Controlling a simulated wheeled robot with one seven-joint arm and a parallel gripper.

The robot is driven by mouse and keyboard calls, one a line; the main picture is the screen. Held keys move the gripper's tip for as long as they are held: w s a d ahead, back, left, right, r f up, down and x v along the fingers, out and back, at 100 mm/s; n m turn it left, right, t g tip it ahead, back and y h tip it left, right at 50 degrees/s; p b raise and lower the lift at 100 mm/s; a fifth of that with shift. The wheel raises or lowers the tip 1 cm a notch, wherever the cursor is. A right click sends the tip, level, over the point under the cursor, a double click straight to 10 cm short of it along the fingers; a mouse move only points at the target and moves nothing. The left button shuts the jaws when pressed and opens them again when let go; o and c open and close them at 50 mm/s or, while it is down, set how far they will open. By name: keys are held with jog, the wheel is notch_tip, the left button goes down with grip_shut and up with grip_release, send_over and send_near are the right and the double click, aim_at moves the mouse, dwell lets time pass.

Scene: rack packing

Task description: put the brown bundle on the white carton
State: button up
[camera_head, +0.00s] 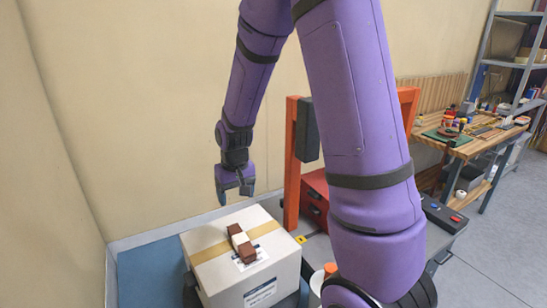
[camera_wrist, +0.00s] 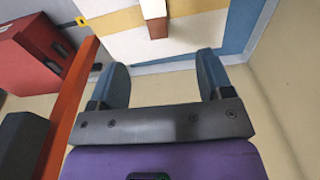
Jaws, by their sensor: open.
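The brown bundle (camera_head: 247,251), two brown ends with a white band in the middle, lies on top of the white carton (camera_head: 212,267). In the wrist view part of the bundle (camera_wrist: 157,27) shows at the top edge, on the carton (camera_wrist: 198,38) with its tan tape strip. My gripper (camera_head: 235,197) is open and empty, above and behind the bundle, pointing down and apart from it. In the wrist view the fingers (camera_wrist: 162,75) are spread wide with nothing between them.
An orange frame (camera_head: 293,165) stands just right of the carton, with a red box (camera_head: 315,195) behind it. A wooden workbench (camera_head: 470,146) with tools and a grey shelf (camera_head: 515,60) stand at the right. A beige wall is close behind my gripper.

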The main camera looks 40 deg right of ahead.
jog(key=s+a+r+n+t, duration=0.1)
jog(key=s+a+r, duration=0.1)
jog(key=s+r, duration=0.45)
jog(key=s+a+r+t, duration=0.1)
jog(key=s+r, duration=0.2)
jog(key=r, duration=0.7)
jog(key=s+r+t, duration=0.1)
jog(key=s+r, duration=0.2)
jog(key=s, duration=0.3)
jog(key=s+a+r+n+t, duration=0.1)
jog(key=s+r, duration=0.2)
jog(key=s, duration=0.4)
jog(key=shift+s+a+r, duration=0.15)
jog(key=shift+a+r, duration=0.1)
jog(key=shift+r, duration=0.1)
